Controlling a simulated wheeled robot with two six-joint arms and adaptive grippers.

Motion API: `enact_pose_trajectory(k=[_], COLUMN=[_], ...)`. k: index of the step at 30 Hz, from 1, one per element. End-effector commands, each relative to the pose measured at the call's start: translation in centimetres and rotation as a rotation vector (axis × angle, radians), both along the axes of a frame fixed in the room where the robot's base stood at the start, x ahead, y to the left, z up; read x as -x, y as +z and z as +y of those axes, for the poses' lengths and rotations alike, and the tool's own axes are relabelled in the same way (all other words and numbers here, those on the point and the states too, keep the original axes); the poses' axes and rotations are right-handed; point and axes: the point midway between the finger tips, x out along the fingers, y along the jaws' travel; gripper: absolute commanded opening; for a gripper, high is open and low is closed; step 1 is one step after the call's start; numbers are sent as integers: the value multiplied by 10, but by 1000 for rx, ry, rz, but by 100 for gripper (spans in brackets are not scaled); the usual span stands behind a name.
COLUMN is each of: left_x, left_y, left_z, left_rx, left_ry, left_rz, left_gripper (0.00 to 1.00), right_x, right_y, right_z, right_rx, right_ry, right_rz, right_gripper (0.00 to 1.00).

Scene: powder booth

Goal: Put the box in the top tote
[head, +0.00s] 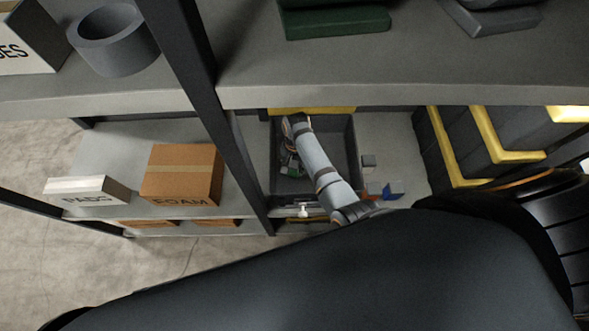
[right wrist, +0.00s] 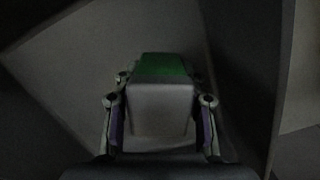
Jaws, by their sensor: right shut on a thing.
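A dark grey tote (head: 352,150) stands on the middle shelf level, open at the top. My right arm reaches into it from the front. My right gripper (head: 290,168) is down inside the tote's outline. In the right wrist view, my right gripper (right wrist: 160,125) is shut on a box (right wrist: 160,105) with a green part at its far end and a pale grey near face. Dark sloping surfaces, seemingly the tote's walls (right wrist: 245,60), surround it. I cannot tell whether the box touches the tote's floor. My left gripper is not in view.
A brown FOAM carton (head: 182,172) and a white carton (head: 87,188) stand left of the shelf post (head: 185,60). Small grey, red and blue items (head: 393,190) lie right of the tote. Dark yellow-rimmed bins (head: 480,140) stand further right. An upper shelf edge (head: 400,95) overhangs.

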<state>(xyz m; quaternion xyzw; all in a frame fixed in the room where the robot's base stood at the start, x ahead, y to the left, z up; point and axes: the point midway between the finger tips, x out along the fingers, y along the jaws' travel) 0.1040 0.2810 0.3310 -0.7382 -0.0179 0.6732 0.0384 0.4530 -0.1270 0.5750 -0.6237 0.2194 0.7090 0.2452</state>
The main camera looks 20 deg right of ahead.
Motion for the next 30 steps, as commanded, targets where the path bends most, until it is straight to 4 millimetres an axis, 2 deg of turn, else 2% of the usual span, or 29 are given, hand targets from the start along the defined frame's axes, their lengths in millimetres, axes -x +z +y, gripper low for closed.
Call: enact_pose_trajectory(k=[1, 2, 3, 12, 13, 17, 26, 30], left_x=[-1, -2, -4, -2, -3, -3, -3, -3], left_y=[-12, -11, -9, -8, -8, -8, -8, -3], left_z=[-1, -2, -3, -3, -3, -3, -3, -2], left_rx=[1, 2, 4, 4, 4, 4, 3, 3], left_ry=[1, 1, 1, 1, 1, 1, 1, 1], left_rz=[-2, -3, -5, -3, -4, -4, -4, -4], left_gripper=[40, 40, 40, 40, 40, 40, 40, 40], right_x=[-1, -1, -1, 0, -1, 0, 0, -1], right_y=[-11, -10, -8, -9, -9, -9, -8, -1], right_z=[1, 1, 1, 1, 1, 1, 1, 1], right_rx=[-1, -1, 0, -1, -1, -1, -1, -1], right_ry=[0, -1, -1, 0, -1, -1, 0, 0], right_rz=[-2, -2, -3, -2, -2, -2, -2, -2], right_gripper=[7, 7, 2, 2, 46, 63, 64, 64])
